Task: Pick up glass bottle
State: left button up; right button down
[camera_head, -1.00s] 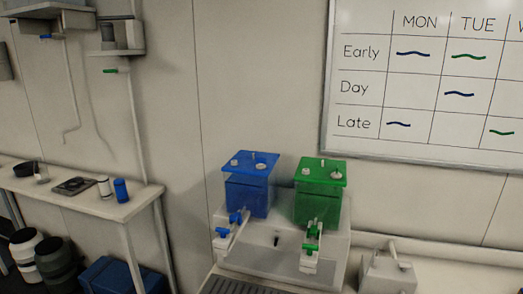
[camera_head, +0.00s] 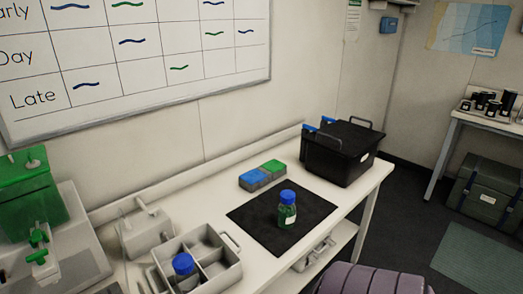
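A glass bottle (camera_head: 287,212) with green contents, a pale label and a blue cap stands upright on a black mat (camera_head: 256,229) on the white bench. A second blue cap (camera_head: 183,264) shows in a compartment of the grey divided caddy (camera_head: 228,267) at the lower left; what is under that cap is mostly hidden. Neither of my grippers shows in the head view.
A black bin (camera_head: 341,155) stands at the bench's right end. A blue and green block (camera_head: 262,175) lies behind the mat. A green-topped dispenser (camera_head: 28,195) is at far left. A purple ribbed object (camera_head: 372,281) is in front of the bench.

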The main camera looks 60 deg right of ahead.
aim_at(286, 214)
jog(key=z, duration=0.4)
jog(key=l+z, duration=0.1)
jog(key=z, duration=0.7)
jog(key=l+z, duration=0.1)
jog(key=z, duration=0.7)
jog(key=i+l+z, duration=0.25)
jog(key=k+l, duration=0.05)
jog(key=l, duration=0.05)
